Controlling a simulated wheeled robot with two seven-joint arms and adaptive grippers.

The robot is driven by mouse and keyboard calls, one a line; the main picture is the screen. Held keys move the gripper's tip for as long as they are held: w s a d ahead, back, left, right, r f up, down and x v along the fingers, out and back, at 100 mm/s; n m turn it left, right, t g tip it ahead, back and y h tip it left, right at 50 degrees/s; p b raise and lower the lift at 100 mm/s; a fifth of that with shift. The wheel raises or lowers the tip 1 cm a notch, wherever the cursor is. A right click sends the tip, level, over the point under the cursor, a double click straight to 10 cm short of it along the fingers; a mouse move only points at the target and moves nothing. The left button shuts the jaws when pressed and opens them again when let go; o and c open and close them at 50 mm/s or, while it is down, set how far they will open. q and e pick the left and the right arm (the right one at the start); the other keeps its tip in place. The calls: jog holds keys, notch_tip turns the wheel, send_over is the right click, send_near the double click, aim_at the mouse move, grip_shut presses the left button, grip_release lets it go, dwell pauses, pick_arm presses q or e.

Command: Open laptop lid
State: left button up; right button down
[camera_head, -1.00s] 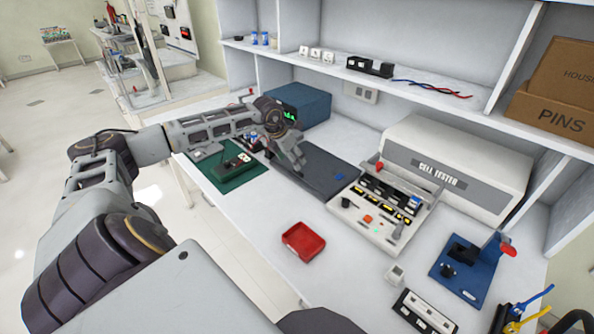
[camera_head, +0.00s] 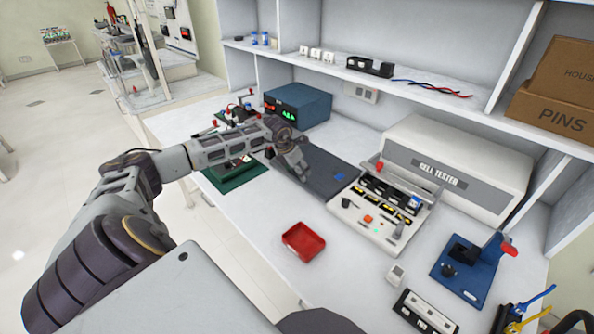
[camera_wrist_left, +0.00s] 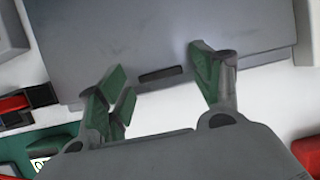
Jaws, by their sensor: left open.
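The laptop (camera_head: 325,174) is a flat dark grey slab on the white bench, and its lid looks closed. It lies between the blue box and the cell tester's panel. My left gripper (camera_head: 302,172) is over its front-left part in the head view and hides some of it. In the left wrist view the open green-tipped fingers (camera_wrist_left: 160,78) are at the laptop's front edge (camera_wrist_left: 240,55), either side of a small dark notch (camera_wrist_left: 161,74). Nothing is between the fingers. I cannot tell whether they touch the lid. My right gripper does not show.
A blue instrument box (camera_head: 300,103) stands behind the laptop. The cell tester (camera_head: 455,165) and its panel (camera_head: 380,212) are to the right. A green mat (camera_head: 235,176) lies to the left and a red tray (camera_head: 303,242) in front. Bench space around the tray is clear.

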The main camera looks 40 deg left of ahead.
pick_arm(q)
jog(key=shift+c, duration=0.3)
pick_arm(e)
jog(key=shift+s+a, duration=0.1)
pick_arm(q)
jog(key=c, duration=1.4)
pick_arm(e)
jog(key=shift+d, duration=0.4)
pick_arm(q)
jog(key=shift+r, duration=0.15)
